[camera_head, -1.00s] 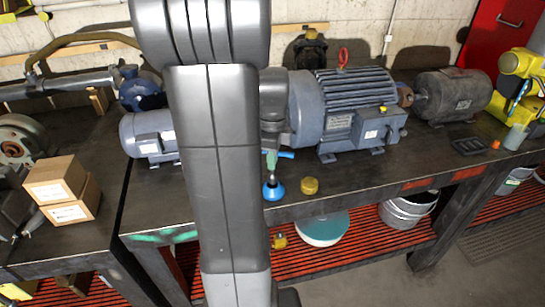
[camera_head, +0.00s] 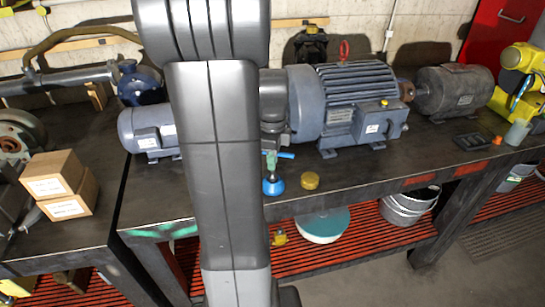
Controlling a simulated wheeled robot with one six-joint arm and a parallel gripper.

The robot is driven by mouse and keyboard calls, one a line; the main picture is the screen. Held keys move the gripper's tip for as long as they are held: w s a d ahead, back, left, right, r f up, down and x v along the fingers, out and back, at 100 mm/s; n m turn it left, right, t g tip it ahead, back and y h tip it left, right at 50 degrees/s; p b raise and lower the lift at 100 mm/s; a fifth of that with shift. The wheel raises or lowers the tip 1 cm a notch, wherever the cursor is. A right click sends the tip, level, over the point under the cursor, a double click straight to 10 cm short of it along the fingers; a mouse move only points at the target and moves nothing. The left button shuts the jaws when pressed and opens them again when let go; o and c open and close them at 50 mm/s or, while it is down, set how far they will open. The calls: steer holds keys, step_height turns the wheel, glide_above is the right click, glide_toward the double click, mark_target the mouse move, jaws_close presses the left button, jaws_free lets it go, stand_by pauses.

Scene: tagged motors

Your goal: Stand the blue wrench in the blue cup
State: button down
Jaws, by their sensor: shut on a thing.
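My gripper (camera_head: 271,157) is low over the bench, in front of the left end of the big grey motor, partly hidden by my own arm. A thin light-blue bar (camera_head: 286,155), likely the blue wrench, sticks out to the right at the fingertips, where the gripper is shut on it. A green part shows just beneath. A small bright-blue round piece (camera_head: 273,186) is directly below, near the bench's front edge; I cannot tell if it touches the green part. A grey-blue cup (camera_head: 517,133) stands upright at the bench's right end. I see no other cup-shaped object clearly.
The big grey motor (camera_head: 350,105) stands close right of my gripper. A smaller motor (camera_head: 148,132) is at left, a dark one (camera_head: 452,92) at right. A yellow round tin (camera_head: 309,181) sits near the front edge (camera_head: 370,187). A yellow machine (camera_head: 520,75) stands behind the cup.

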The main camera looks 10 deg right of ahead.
steer(key=shift+f+b, duration=0.5)
steer(key=shift+f, duration=0.3)
steer(key=c, duration=1.3)
jaws_free()
step_height(320, 180, up, 6)
steer(key=p, duration=0.5)
steer(key=shift+r, duration=0.1)
step_height(320, 180, up, 14)
steer(key=shift+f+b, duration=0.15)
steer(key=shift+b, duration=0.15)
